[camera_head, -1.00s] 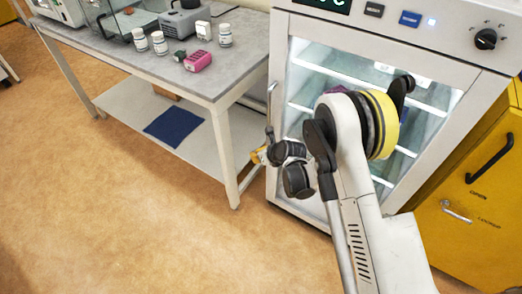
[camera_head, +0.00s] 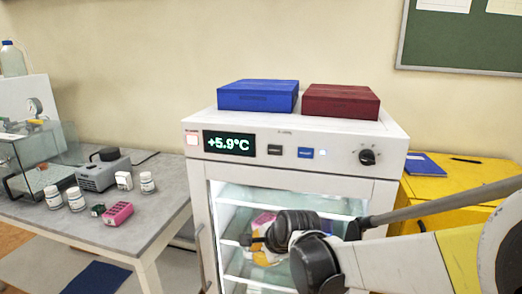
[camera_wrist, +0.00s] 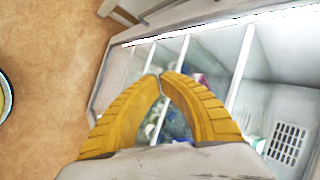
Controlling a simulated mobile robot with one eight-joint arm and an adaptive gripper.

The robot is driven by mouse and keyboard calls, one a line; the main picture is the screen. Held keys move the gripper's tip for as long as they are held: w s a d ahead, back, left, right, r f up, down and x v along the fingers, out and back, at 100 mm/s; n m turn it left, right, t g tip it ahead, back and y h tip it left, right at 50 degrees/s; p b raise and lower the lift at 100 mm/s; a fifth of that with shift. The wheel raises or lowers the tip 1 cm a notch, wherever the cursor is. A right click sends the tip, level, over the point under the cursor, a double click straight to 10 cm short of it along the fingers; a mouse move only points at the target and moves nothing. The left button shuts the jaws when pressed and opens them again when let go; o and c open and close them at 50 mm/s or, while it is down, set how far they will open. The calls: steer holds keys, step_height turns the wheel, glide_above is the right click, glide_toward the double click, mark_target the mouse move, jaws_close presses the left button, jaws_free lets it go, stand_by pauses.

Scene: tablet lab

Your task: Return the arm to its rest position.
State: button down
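My arm reaches in from the right in the head view, with its dark wrist joints (camera_head: 292,228) in front of the lit fridge (camera_head: 300,140). My gripper (camera_wrist: 162,76) shows in the wrist view as two yellow fingers whose tips meet or nearly meet. Nothing is visibly held between them. In the head view the fingers are mostly hidden behind the wrist joints. In the wrist view the fridge's shelves lie beyond the fingers, with small items on them that are hard to make out.
A blue box (camera_head: 258,96) and a dark red box (camera_head: 341,102) lie on the fridge. A grey table (camera_head: 160,211) at left holds white bottles (camera_head: 76,199), a pink rack (camera_head: 118,214) and a grey device (camera_head: 103,174). A yellow cabinet (camera_head: 440,188) stands at right.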

steer(key=s+d+r+n+h, duration=0.2)
steer(key=s+d+n, duration=0.4)
steer(key=s+d, duration=0.4)
steer(key=s+d+r+n+h, duration=0.2)
steer(key=s+d+r+n, duration=0.1)
steer(key=s+d+n, duration=0.4)
steer(key=s+d, duration=0.3)
steer(key=s, duration=0.3)
steer(key=shift+r+t, duration=0.3)
steer(key=shift+r, duration=0.1)
